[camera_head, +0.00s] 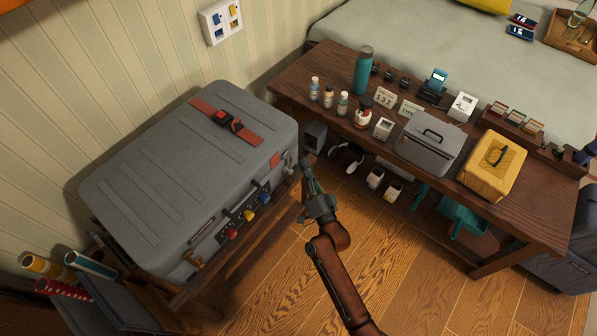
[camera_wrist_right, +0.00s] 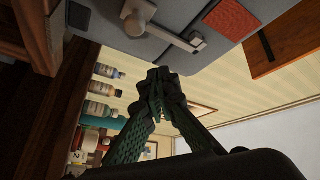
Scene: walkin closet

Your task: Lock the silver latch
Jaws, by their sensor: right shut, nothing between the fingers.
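The grey suitcase (camera_head: 160,165) lies on a dark wooden stand, its lid down. The silver latch (camera_head: 289,161) is at the right end of its front side. In the right wrist view the silver latch (camera_wrist_right: 172,28) shows a round pivot and a flat arm pointing to the right; I cannot tell whether it is locked. My right gripper (camera_head: 306,172) is just right of the latch, apart from it. In the wrist view its fingertips (camera_wrist_right: 160,82) are together and empty, below the latch in the picture. My left gripper is not in view.
Red, yellow and blue knobs (camera_head: 248,215) and a brass latch (camera_head: 194,260) are along the suitcase front. A red strap (camera_head: 227,122) crosses the lid. A wooden table (camera_head: 300,83) with bottles and boxes stands close right of the gripper. Open floor lies in front.

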